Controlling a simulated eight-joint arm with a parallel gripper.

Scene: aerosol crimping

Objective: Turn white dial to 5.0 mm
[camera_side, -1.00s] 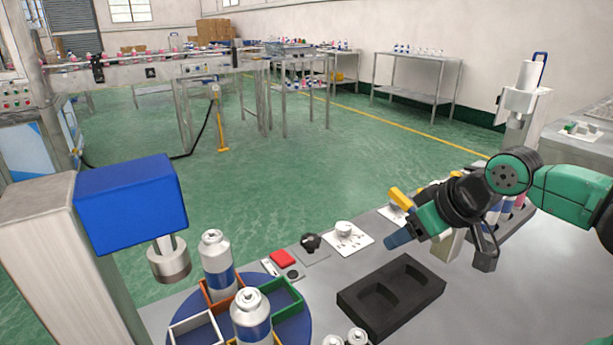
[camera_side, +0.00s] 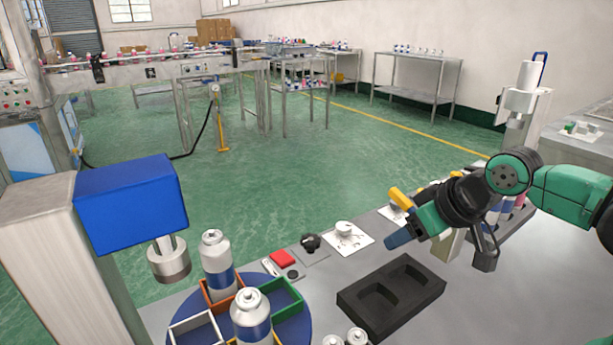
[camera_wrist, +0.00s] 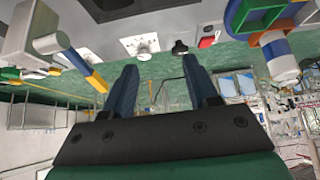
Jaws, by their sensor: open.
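The white dial (camera_side: 344,228) sits on a square white plate (camera_side: 354,243) with dark markings, near the table's far edge in the side view. The markings are too small to read. In the wrist view the white dial (camera_wrist: 143,51) shows beyond the fingertips, slightly left of the middle. My gripper (camera_side: 392,239) is to the right of the dial in the side view, apart from it and above the table. In the wrist view my gripper (camera_wrist: 159,65) has its two blue fingers spread wide with nothing between them.
A black knob (camera_side: 311,241) and a red button (camera_side: 282,258) are left of the dial. A black tray with recesses (camera_side: 376,316) lies in front. A blue turntable (camera_side: 293,328) holds silver cans. A yellow handle (camera_side: 400,198) stands close to my gripper.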

